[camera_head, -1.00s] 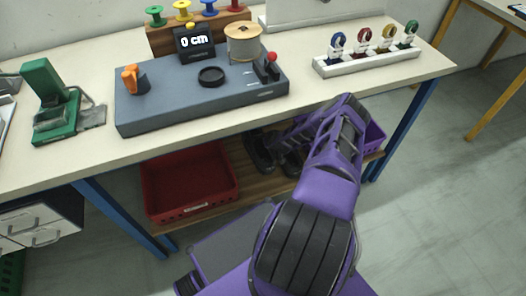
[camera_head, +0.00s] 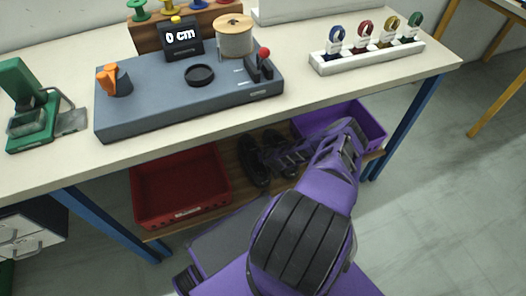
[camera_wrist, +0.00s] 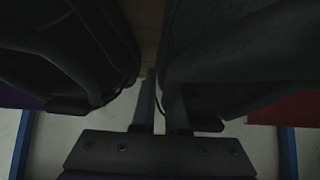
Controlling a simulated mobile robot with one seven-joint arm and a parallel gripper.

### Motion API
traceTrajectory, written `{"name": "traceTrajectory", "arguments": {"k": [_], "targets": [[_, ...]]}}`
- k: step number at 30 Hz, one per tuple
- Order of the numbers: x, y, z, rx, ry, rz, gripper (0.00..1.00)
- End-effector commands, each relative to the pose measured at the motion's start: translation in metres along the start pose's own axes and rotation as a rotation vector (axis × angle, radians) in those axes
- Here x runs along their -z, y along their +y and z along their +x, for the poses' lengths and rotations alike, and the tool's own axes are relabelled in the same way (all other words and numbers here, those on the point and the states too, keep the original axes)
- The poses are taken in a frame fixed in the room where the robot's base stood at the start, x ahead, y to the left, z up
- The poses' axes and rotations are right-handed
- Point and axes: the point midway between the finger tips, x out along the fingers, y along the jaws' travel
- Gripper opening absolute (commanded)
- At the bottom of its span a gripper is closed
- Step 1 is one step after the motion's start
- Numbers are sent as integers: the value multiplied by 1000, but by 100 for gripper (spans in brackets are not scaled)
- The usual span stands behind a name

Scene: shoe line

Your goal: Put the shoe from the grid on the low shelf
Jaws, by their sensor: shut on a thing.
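Two dark shoes lie side by side on the wooden low shelf (camera_head: 234,189), between a red crate and a purple crate. In the head view the left shoe (camera_head: 252,162) shows clearly; the right shoe (camera_head: 277,150) is partly covered by my arm. My gripper (camera_wrist: 160,105) is low between the two shoes in the wrist view. Its fingers are shut on the edge of what looks like the right-hand shoe (camera_wrist: 235,55) there. The other shoe (camera_wrist: 60,50) is close on the left. The picture is dark, and whether the held shoe rests on the shelf cannot be told. No grid can be made out.
The red crate (camera_head: 217,189) is left of the shoes, the purple crate (camera_head: 368,122) right. The tabletop (camera_head: 200,139) overhangs the shelf. A grey-blue device (camera_head: 150,114) and a white rack (camera_head: 370,59) stand on it. Blue table legs (camera_head: 413,115) flank the shelf.

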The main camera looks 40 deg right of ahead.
Motion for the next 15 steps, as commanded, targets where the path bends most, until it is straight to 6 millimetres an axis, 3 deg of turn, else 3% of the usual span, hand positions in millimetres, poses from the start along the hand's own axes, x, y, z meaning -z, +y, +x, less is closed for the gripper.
{"name": "traceTrajectory", "arguments": {"k": [13, 15], "targets": [[-7, -2, 4, -1, 2, -1, 0], [-8, -2, 4, 0, 1, -1, 20]]}}
